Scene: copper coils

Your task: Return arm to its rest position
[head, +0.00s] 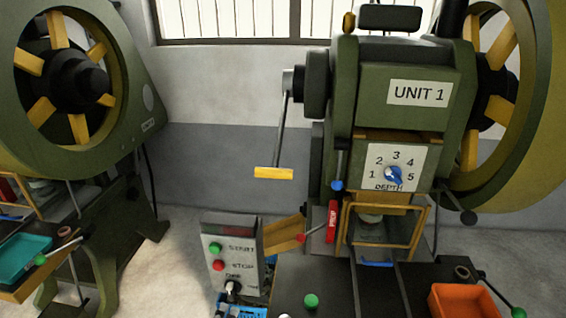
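My arm and my gripper are not in the head view. Directly ahead stands a green press (345,110) labelled UNIT 1. Its white depth dial plate (380,158) has numbers 1 to 5 and a blue knob (393,176). A crank with a yellow handle (273,173) hangs at the press's left side. Whether my gripper is open, shut or holding something does not show.
A control box (222,248) with green START and red STOP buttons stands front left of the press. An orange bin (463,302) sits front right. A second green machine (125,110) with a teal tray (25,254) is at left. Floor shows between the machines.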

